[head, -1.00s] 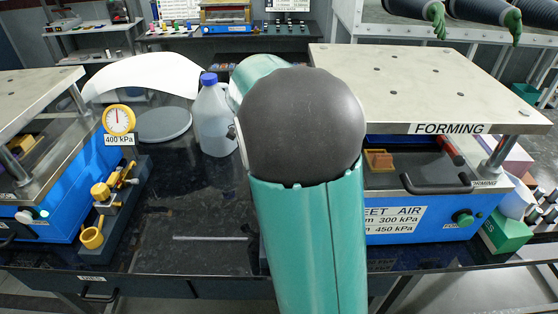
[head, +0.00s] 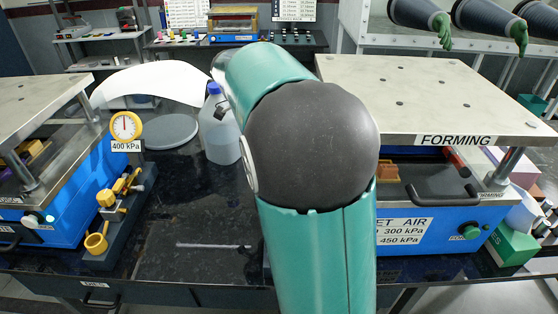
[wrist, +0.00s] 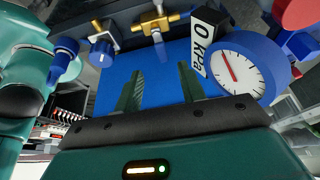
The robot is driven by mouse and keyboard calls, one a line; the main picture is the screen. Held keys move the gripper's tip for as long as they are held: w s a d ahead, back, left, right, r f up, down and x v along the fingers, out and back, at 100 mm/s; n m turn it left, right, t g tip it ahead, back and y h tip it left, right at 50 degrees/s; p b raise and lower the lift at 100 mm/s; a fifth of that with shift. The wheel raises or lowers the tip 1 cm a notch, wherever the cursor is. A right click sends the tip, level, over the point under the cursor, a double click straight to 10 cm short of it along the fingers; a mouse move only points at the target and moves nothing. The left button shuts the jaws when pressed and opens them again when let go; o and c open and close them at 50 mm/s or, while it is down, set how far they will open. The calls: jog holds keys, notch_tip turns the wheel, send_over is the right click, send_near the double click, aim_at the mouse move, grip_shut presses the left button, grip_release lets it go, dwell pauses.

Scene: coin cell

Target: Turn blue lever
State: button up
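In the wrist view, my gripper (wrist: 160,88) is open, its two green fingers apart with nothing between them. A blue handle-like part (wrist: 63,60) shows at the upper left, and a blue knob-like part (wrist: 101,52) sits left of brass fittings (wrist: 157,20) on a dark block. I cannot tell which of the blue parts is the lever. Both are apart from the fingers. A blue-rimmed gauge (wrist: 237,70) with a 0 kPa label (wrist: 204,40) stands right of the fingers. In the head view my arm hides the gripper and these parts.
The forming press (head: 400,100) stands at the right. At the left are a gauge marked 400 kPa (head: 125,126) and a yellow valve assembly (head: 110,205). A blue-capped bottle (head: 218,135) stands beside my arm. The dark bench (head: 190,220) is mostly clear in the middle.

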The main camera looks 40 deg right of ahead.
jog(key=shift+v, duration=2.4)
